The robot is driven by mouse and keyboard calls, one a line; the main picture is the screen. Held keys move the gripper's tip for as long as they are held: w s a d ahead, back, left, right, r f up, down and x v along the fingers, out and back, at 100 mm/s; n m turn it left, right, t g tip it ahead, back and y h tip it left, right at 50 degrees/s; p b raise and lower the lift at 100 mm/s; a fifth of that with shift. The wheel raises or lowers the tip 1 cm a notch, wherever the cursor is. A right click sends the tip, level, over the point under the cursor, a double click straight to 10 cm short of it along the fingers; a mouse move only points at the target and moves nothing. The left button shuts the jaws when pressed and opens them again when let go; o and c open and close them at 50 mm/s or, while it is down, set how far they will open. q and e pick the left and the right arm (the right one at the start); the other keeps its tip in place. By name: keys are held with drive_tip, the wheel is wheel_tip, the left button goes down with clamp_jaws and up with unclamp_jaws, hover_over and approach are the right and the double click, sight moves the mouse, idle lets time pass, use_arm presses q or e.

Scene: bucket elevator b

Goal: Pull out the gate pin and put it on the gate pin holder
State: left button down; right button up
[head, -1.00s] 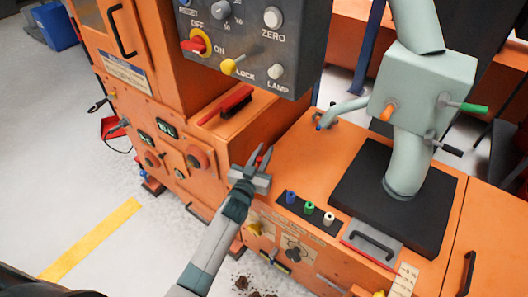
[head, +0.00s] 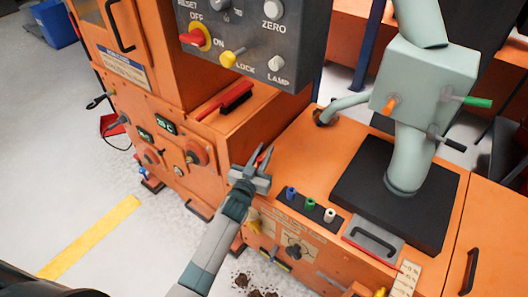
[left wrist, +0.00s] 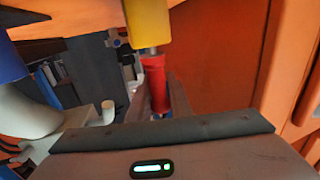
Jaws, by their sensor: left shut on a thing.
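My left gripper (head: 263,160) is in the middle of the head view, above the front left part of the orange bench. It is shut on a small red piece, which looks like the gate pin. In the left wrist view this red pin (left wrist: 154,82) stands between the fingers, with a short metal part and a yellow block (left wrist: 148,22) just above it. I cannot tell whether they are joined. The fingers hide much of the pin in the head view. I cannot make out for sure which part is the gate pin holder. My right gripper is not in view.
The orange bench (head: 300,160) carries a strip with blue, green and white knobs (head: 310,208) right of the gripper. A pale green gate box (head: 425,80) with coloured handles stands behind it. A dark control panel (head: 255,40) hangs above. A red brush (head: 225,102) lies on a ledge.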

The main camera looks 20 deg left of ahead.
use_arm(q)
drive_tip(key=shift+f+b, duration=0.3)
drive_tip(key=shift+f, duration=0.2)
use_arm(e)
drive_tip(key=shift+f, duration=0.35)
use_arm(q)
drive_tip(key=c, duration=1.5)
unclamp_jaws()
drive_tip(key=shift+r, duration=0.1)
drive_tip(key=shift+c, duration=0.2)
drive_tip(key=shift+s, duration=0.15)
drive_tip(key=s+a, duration=0.1)
drive_tip(key=s, duration=1.6)
drive_tip(key=shift+a, duration=0.25)
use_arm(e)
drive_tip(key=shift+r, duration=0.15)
